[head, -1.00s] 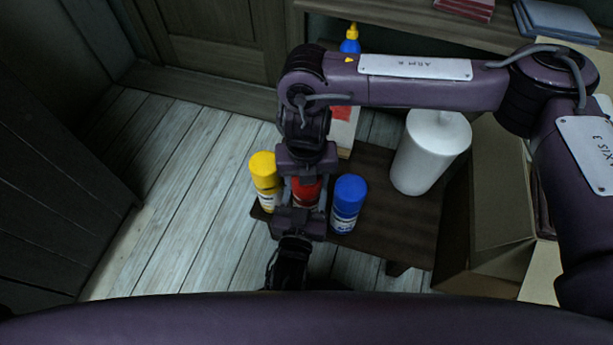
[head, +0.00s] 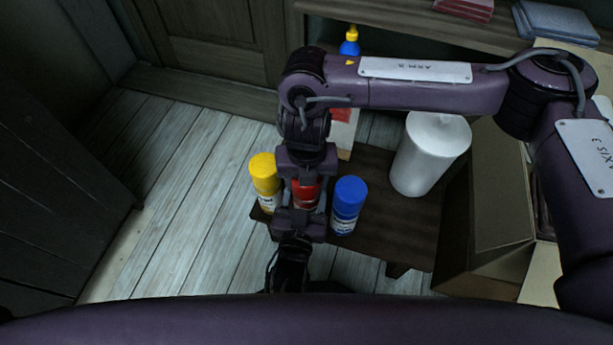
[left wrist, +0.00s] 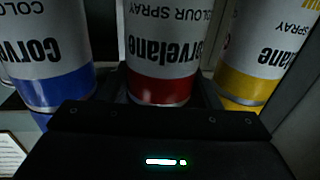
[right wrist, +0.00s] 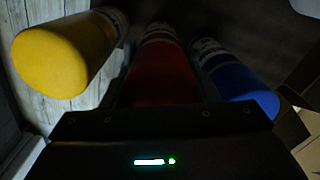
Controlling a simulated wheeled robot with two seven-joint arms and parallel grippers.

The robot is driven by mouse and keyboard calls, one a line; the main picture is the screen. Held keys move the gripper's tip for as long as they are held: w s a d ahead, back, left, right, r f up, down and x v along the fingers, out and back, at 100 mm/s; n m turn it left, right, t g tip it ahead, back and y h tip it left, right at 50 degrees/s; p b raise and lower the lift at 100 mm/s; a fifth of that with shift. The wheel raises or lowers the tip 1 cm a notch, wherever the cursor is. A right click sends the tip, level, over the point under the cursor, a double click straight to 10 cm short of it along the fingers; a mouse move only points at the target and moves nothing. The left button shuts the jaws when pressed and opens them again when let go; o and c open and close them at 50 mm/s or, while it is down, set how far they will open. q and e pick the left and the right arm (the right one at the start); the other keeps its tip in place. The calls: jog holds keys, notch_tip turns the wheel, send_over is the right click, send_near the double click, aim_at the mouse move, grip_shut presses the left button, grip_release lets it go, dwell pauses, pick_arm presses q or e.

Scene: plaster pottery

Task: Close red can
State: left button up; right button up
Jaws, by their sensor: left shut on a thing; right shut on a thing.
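The red spray can (head: 306,193) stands between the yellow and blue cans, partly hidden by my grippers in the head view. Its white labelled body with a red band shows in the left wrist view (left wrist: 160,50). My right gripper (head: 306,172) is shut on the red cap, which shows in the right wrist view (right wrist: 160,72). The cap is in line with the can's body; I cannot tell whether it sits fully down. My left gripper (head: 299,222) is shut on the red can's body from the near side.
A yellow can (head: 264,178) and a blue can (head: 347,204) stand close on either side on a dark wooden bench (head: 400,225). A white cylinder (head: 432,155) stands to the right, beside an open cardboard box (head: 490,200). A blue bottle with a yellow top (head: 350,42) is behind.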

pick_arm(q)
jog(key=shift+d+r, duration=0.1)
jog(key=shift+r, duration=0.1)
pick_arm(e)
jog(key=shift+s+d+f, duration=0.1)
jog(key=shift+f, duration=0.6)
jog(key=o, duration=0.6)
pick_arm(q)
jog(key=shift+d, duration=0.1)
jog(key=shift+r, duration=0.1)
pick_arm(e)
jog(key=o, duration=0.5)
pick_arm(q)
jog(key=shift+a+f, duration=0.2)
pick_arm(e)
jog(key=shift+r, duration=4.35)
pick_arm(q)
jog(key=o, duration=1.5)
jog(key=shift+c, duration=0.2)
